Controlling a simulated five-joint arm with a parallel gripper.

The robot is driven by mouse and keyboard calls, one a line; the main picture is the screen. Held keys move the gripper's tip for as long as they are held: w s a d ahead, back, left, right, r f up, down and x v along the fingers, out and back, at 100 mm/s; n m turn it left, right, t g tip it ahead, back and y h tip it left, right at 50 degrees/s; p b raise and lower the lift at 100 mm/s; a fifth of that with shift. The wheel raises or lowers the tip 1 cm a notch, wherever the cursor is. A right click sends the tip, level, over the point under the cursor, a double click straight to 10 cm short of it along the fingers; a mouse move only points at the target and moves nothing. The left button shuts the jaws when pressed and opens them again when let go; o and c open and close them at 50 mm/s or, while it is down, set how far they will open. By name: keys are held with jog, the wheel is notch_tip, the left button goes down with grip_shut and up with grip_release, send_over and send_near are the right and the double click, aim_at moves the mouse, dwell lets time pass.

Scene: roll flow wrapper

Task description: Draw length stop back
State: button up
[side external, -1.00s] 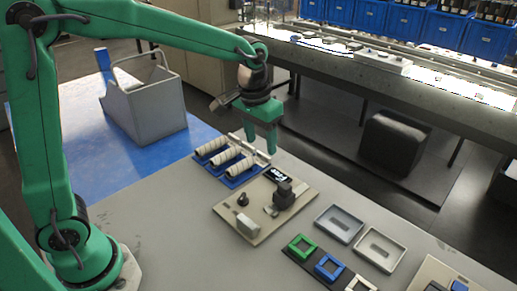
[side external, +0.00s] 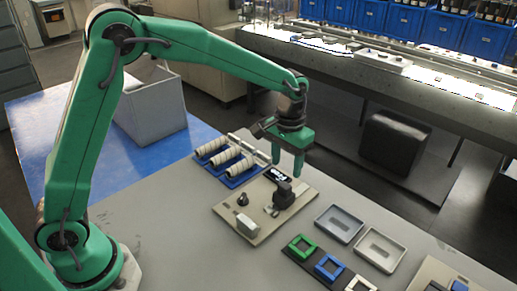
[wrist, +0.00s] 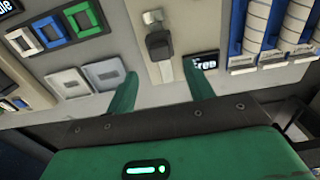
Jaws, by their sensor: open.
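The length stop appears to be the black block (side external: 284,193) on a pale rail on the beige panel (side external: 240,228). The black block also shows in the wrist view (wrist: 159,43), with the rail running past it. A small black display (side external: 277,174) sits behind it on the panel and reads "Free" in the wrist view (wrist: 203,60). A black knob (side external: 243,199) stands at the panel's left. My gripper (side external: 287,163) points down, open and empty, above the panel's back edge near the block. In the wrist view my fingers (wrist: 162,82) lie on either side of the rail's line, apart from the block.
Several pale rolls on blue holders (side external: 222,155) stand to the left behind the panel. Two grey trays (side external: 339,223) and green, blue and white square frames (side external: 301,247) lie to the right. Bare table (side external: 180,215) is free at the left front.

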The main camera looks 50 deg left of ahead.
aim_at(285, 185)
jog(key=shift+f, duration=3.4)
